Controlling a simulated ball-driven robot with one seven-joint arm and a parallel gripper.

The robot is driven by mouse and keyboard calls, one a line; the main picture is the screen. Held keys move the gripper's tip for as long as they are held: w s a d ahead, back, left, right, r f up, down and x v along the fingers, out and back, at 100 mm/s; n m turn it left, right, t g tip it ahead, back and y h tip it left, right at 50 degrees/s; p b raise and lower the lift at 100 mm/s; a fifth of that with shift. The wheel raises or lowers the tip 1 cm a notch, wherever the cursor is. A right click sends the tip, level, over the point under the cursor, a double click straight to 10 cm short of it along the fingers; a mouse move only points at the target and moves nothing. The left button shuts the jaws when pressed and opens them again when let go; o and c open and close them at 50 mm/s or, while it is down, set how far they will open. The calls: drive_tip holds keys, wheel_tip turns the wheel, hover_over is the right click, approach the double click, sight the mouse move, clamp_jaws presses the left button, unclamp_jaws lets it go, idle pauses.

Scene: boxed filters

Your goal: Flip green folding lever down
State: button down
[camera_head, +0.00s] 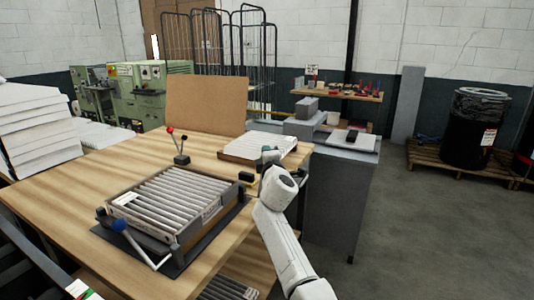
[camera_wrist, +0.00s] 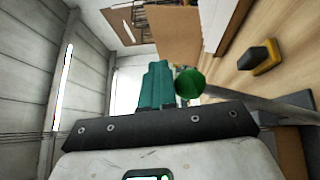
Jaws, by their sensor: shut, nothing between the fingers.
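The green ball knob of the folding lever (camera_wrist: 188,83) shows in the wrist view, just right of my gripper (camera_wrist: 158,84). Its grey rod runs right and slightly down toward a dark mount at the edge. The rod looks raised, though its exact angle is unclear. My gripper's teal fingers are together and empty, beside the knob; I cannot tell whether they touch it. In the head view my gripper (camera_head: 268,155) is above the right side of the wooden table (camera_head: 70,187), and the green knob is not clearly visible, probably hidden by my arm.
A boxed pleated filter (camera_head: 165,205) sits in a dark fixture with a blue-knobbed lever (camera_head: 120,226). A red-and-black-knobbed lever (camera_head: 180,148) stands behind it. Another filter (camera_head: 257,147) lies at the table's far right. The wrist view shows a yellow-and-black block (camera_wrist: 258,57).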

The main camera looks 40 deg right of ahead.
drive_tip(key=shift+d+f, duration=0.1)
drive_tip(key=shift+f, duration=0.45)
drive_tip(key=s+a+r+p, duration=0.6)
drive_tip(key=s+r, duration=0.1)
drive_tip(key=r, duration=0.2)
drive_tip(key=shift+s+a+r, duration=0.15)
drive_tip(key=shift+s+a, duration=0.2)
idle(0.7)
